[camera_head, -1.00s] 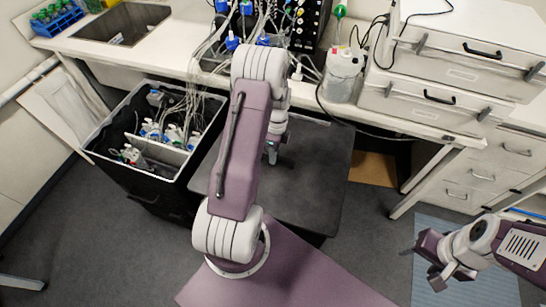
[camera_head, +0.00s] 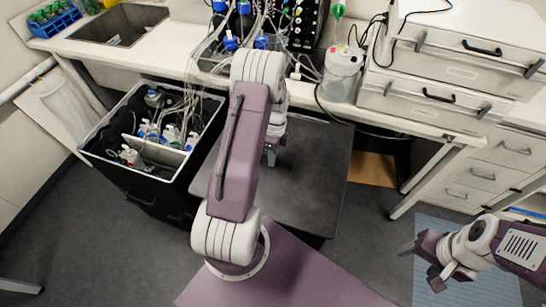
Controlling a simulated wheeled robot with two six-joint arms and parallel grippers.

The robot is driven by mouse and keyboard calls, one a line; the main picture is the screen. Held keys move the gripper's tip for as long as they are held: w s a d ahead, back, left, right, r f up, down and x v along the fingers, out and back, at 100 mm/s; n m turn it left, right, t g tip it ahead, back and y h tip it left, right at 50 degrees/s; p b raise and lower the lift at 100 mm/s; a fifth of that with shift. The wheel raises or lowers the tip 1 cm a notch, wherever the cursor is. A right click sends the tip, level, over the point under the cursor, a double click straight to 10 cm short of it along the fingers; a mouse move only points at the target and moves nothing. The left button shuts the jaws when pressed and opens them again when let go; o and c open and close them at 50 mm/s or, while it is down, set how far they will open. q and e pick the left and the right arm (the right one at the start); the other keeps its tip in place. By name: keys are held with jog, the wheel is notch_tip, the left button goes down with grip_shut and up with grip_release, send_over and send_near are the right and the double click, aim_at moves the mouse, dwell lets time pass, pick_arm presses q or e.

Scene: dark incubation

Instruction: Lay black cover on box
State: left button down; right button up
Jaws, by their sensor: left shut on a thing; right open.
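A black open-topped box (camera_head: 150,199) stands on the floor at the left, with bottles and tubing inside. A flat black cover (camera_head: 312,185) spans the space to its right, in front of the bench. Whether it rests on something below is hidden. My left gripper (camera_head: 270,157) reaches down to the cover's upper left part and is shut on it. My forearm hides much of the contact and part of the cover's left side. My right gripper (camera_head: 420,268) is open and empty, low at the right, away from both.
A white bench (camera_head: 180,62) with a sink (camera_head: 120,22) runs along the back. Tubes hang from it into the box. A plastic jug (camera_head: 342,75) and white drawer units (camera_head: 455,60) stand on its right part. Grey floor is free at the lower left.

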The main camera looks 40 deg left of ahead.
pick_arm(q)
jog(key=shift+s+d+f, duration=0.1)
jog(key=shift+s+f, duration=0.05)
jog(key=shift+f, duration=0.15)
jog(key=shift+f, duration=0.15)
jog(key=c, duration=1.3)
grip_release()
jog(key=shift+f, duration=0.1)
jog(key=r+p, duration=0.2)
jog(key=r, duration=0.4)
jog(key=w+r+p, duration=0.1)
jog(key=r+p, duration=0.2)
jog(key=r, duration=0.3)
jog(key=r+p, duration=0.3)
jog(key=r, duration=0.3)
jog(key=shift+w+a+r, duration=0.1)
jog(key=shift+w+a, duration=0.1)
